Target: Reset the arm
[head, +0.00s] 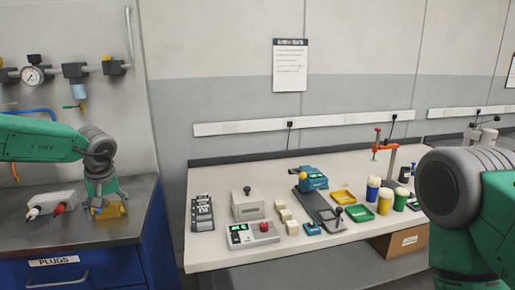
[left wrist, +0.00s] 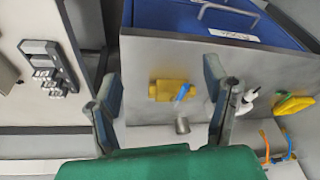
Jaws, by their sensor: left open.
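My left gripper (head: 104,203) points down over the grey metal bench top, and its jaws are open. In the left wrist view its two fingers (left wrist: 161,78) stand apart, with a yellow block (left wrist: 168,90) visible in the gap. The yellow block also shows in the head view (head: 110,211), partly hidden behind the fingers. I cannot tell how far above the block the fingers are. My right arm (head: 450,200) comes in at the right edge of the head view. Its gripper is not visible.
The metal bench (head: 75,231) has a blue drawer marked PLUGS (head: 55,273). A grey block (head: 55,200) with a white and a red plug lies left of my gripper. Pipes with a gauge (head: 32,76) are behind. A white table (head: 215,257) with several devices and cups stands right.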

